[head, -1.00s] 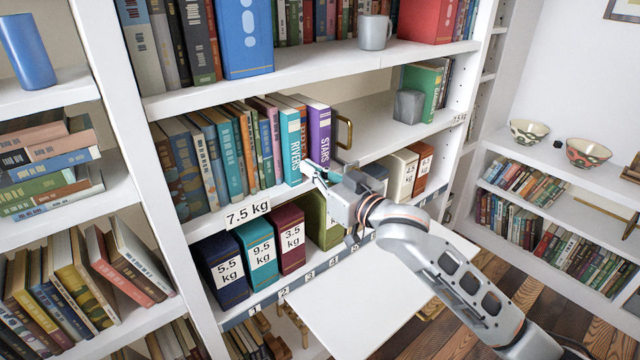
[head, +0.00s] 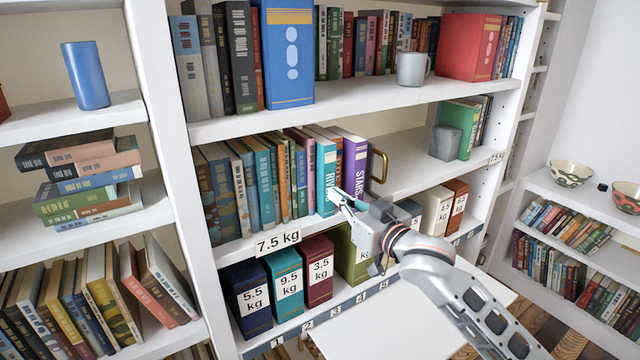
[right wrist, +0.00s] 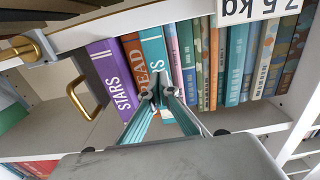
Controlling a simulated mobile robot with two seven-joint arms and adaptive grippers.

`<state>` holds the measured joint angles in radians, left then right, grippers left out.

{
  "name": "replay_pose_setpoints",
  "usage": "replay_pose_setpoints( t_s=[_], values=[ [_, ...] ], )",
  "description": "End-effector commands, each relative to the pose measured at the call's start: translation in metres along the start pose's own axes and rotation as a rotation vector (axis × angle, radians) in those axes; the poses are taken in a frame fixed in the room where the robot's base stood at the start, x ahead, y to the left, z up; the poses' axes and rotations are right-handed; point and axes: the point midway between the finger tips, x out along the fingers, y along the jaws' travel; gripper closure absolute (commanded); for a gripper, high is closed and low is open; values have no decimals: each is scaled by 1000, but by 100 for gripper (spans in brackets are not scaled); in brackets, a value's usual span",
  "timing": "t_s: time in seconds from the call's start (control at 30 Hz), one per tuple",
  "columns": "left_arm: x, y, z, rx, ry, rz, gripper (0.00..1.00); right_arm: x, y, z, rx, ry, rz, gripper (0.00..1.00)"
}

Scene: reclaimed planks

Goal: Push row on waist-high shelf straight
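The row of books stands on the waist-high shelf (head: 420,172), with mostly blue, teal and green spines at the left. At its right end are the teal RIVERS book (head: 326,165), a brown-orange READ book (right wrist: 137,60) and the purple STARS book (head: 354,160). A brass bookend (head: 384,166) stands to the right of STARS. My right gripper (head: 338,194) is in front of RIVERS, low on its spine. In the right wrist view its fingertips (right wrist: 157,93) are close together over the RIVERS spine, with no book held; contact is unclear. My left gripper is out of view.
A grey block (head: 445,143) and a green book (head: 460,125) stand farther right on the same shelf. Weight-labelled boxes (head: 284,290) fill the shelf below. A grey mug (head: 412,68) is on the shelf above. The shelf right of the bookend has free room.

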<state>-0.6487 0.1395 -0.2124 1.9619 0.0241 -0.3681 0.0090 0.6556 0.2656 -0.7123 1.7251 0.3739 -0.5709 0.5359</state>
Motion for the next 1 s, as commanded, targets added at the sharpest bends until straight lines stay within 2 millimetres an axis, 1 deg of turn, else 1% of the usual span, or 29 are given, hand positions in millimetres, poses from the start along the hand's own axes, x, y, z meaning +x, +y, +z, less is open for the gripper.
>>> replay_pose_setpoints(
  t_s=[0.57,1.0],
  values=[
    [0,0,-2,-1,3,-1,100,13,0,0,0,0,0,100],
    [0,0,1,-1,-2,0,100,23,0,0,0,-1,0,100]
  ],
)
